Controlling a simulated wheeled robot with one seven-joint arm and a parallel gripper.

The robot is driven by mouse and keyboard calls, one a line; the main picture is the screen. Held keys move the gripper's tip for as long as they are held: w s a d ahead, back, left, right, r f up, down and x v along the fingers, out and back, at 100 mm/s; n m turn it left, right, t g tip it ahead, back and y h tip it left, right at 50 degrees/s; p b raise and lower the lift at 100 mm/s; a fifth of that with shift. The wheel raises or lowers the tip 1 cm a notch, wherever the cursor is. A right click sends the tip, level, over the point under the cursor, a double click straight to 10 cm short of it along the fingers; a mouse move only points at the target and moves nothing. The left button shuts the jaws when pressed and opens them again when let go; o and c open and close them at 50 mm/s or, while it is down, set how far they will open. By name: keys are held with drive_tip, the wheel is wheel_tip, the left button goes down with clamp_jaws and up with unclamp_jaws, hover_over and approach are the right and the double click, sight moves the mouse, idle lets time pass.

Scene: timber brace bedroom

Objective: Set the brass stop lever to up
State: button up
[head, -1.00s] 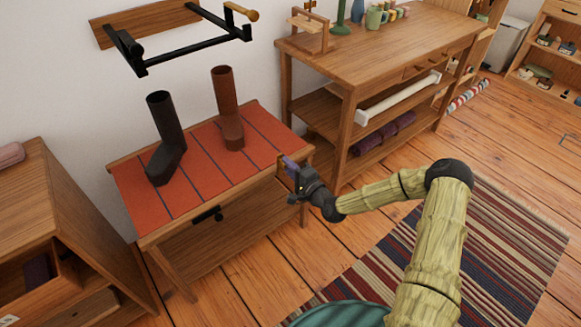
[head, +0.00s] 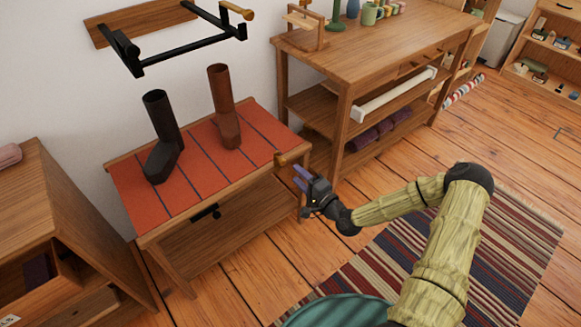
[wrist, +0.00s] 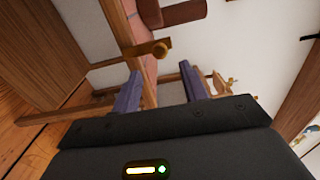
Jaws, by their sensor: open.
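The brass stop lever (head: 291,157) sticks out at the right front corner of the bench (head: 180,228) with the red striped top. In the head view it lies roughly level, its rounded knob at the left end. The wrist view shows the lever (wrist: 135,54) and its knob beyond my fingertips. My gripper (head: 301,179) is just below and in front of the lever in the head view. Its two purple fingers are apart and empty in the wrist view (wrist: 160,84). I see a gap between fingers and lever.
Two tall boots, one dark (head: 163,140) and one brown (head: 224,110), stand on the bench. A black rail rack (head: 190,50) hangs above. A wooden workbench (head: 375,40) stands to the right, a cabinet (head: 60,230) to the left. The floor over the striped rug (head: 480,250) is open.

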drive_tip(key=p+v, duration=0.1)
drive_tip(key=v, duration=0.9)
drive_tip(key=shift+s, duration=0.2)
drive_tip(key=shift+d, duration=0.1)
drive_tip(key=s+d+r+n+g+h, duration=0.6)
drive_tip(key=d+n+g+h, duration=0.1)
drive_tip(key=n+g+h, duration=0.3)
drive_tip(key=s+a+r+g+h, duration=0.1)
drive_tip(key=s+a+r, duration=0.1)
drive_tip(key=s+r, duration=0.8)
wheel_tip(320, 180, up, 31)
drive_tip(key=p, duration=3)
drive_tip(key=shift+w, duration=0.45)
